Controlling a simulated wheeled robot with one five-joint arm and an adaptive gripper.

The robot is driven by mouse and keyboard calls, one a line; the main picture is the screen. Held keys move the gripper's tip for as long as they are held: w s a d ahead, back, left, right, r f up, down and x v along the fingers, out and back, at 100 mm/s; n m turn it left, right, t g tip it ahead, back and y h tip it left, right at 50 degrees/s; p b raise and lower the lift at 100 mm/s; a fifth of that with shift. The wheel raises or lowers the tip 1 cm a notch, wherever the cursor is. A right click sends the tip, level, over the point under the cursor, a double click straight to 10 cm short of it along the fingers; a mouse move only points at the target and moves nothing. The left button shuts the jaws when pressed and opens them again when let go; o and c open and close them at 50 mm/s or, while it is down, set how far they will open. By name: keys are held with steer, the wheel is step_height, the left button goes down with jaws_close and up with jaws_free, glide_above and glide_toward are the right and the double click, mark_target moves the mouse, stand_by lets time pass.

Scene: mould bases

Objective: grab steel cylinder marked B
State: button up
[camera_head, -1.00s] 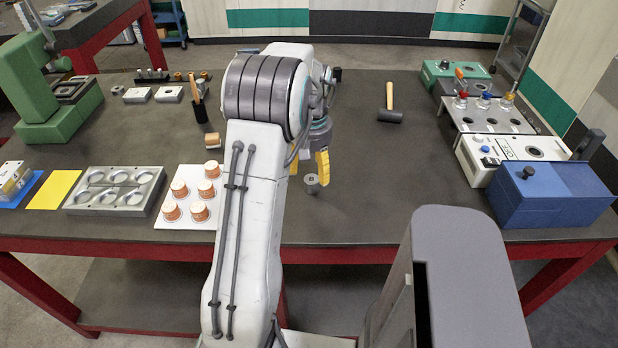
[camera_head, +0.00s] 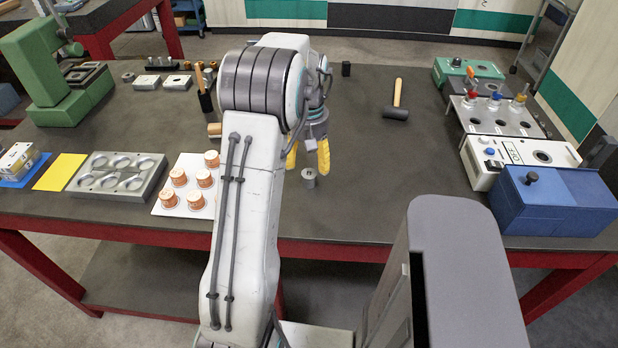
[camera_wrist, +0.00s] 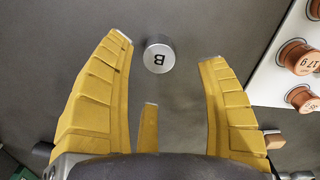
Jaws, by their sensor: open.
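A small steel cylinder (camera_wrist: 159,57) stands upright on the grey table, with a black B on its top. It also shows in the head view (camera_head: 309,178), just in front of my fingers. My gripper (camera_wrist: 168,56) is open and empty, with its yellow fingers spread. In the wrist view the cylinder lies between the left and right fingertips, nearer the left one, with a gap on both sides. In the head view the yellow fingers of my gripper (camera_head: 307,160) are above and behind the cylinder, and my arm hides part of them.
A white board (camera_head: 169,206) with several copper-coloured weights stands left of my arm. A grey mould plate (camera_head: 110,190) lies further left. A mallet (camera_head: 396,112) lies behind, to the right. A blue box (camera_head: 560,205) stands at the right. The table right of the cylinder is clear.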

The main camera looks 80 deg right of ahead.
mark_target(310, 174)
steer(key=shift+s+f+p, duration=0.1)
steer(key=shift+f+p, duration=0.35)
steer(key=shift+f, duration=3)
steer(key=shift+c, duration=0.2)
jaws_close()
steer(key=shift+r, duration=0.15)
